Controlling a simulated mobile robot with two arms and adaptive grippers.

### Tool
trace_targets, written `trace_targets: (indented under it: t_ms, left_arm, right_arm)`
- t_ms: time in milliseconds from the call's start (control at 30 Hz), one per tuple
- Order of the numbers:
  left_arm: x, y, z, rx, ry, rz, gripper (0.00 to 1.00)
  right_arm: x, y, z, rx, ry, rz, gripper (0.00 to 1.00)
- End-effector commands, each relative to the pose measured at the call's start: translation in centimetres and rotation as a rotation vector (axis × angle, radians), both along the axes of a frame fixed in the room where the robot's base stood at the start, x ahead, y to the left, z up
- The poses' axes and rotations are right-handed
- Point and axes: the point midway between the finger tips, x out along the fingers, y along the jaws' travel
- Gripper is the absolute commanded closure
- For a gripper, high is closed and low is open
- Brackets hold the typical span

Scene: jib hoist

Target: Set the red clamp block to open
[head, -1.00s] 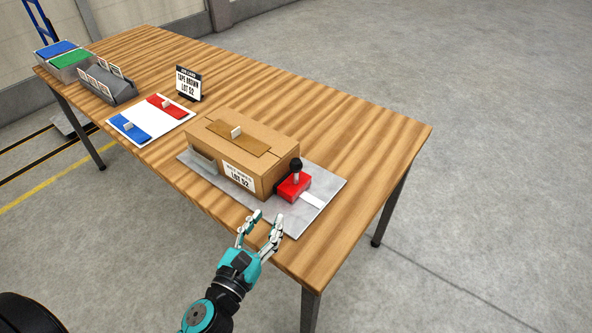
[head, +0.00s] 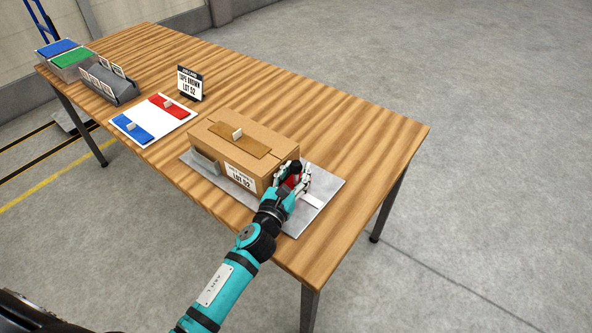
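The red clamp block (head: 293,181) sits on the grey plate (head: 325,187) at the right end of the cardboard box (head: 262,150). It is mostly hidden by my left gripper (head: 294,174). My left gripper is at the block, with its fingers apart on either side of the block and its black knob. I cannot tell whether the fingers press on it. A white strip (head: 312,200) shows on the plate to the right of the block. My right gripper is not in view.
A white mat (head: 150,122) with a blue and a red piece lies left of the box. A black sign (head: 190,83) stands behind. A grey card holder (head: 110,88) and blue and green bins are at the far left. The table's right end is bare.

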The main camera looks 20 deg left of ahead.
Motion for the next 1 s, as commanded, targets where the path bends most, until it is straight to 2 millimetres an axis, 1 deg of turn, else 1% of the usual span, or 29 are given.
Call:
trace_targets:
  t_ms: [267,367,500,567,867,933,1000]
  left_arm:
    - [0.2,0.0,0.0,-0.001,0.0,0.0,0.64]
    - [0.2,0.0,0.0,-0.001,0.0,0.0,0.74]
    - [0.2,0.0,0.0,-0.001,0.0,0.001,0.93]
    - [0.2,0.0,0.0,-0.001,0.0,0.001,1.0]
    - [0.2,0.1,0.0,0.0,0.0,0.002,1.0]
    - [0.1,-0.3,-0.1,-0.001,0.001,0.001,1.0]
    - [-0.3,-1.3,-0.3,-0.004,0.003,-0.001,1.0]
  right_arm:
    - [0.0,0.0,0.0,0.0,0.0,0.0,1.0]
    - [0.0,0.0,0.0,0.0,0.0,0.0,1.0]
    - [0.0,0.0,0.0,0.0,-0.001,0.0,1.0]
    - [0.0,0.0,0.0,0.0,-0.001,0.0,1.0]
    - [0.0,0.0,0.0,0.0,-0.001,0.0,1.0]
    - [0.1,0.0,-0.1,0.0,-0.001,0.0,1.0]
    - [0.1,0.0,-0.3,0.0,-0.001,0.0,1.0]
